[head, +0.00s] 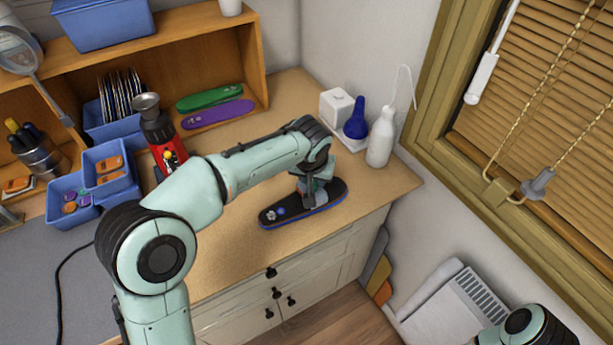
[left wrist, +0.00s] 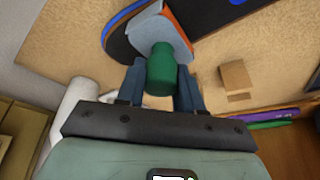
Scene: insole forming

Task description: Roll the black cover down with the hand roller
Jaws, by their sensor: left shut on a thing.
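The black cover (head: 327,193) lies on a long insole shape with a blue edge, flat on the workbench. It also shows at the top of the left wrist view (left wrist: 205,12). My left gripper (head: 308,192) is over the middle of the cover. In the left wrist view, the gripper (left wrist: 161,88) is shut on the green handle of the hand roller (left wrist: 160,65). The roller's pale head with an orange side is over the cover; whether it touches is hidden. My right arm shows at the lower right, but its gripper is out of view.
A white bottle (head: 381,138), a blue bulb (head: 356,122) and a white box (head: 336,106) stand behind the cover. Green (head: 209,96) and purple (head: 218,114) insoles lie by the shelf. A small tan block (left wrist: 236,76) is near the roller. The bench's front edge is close.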

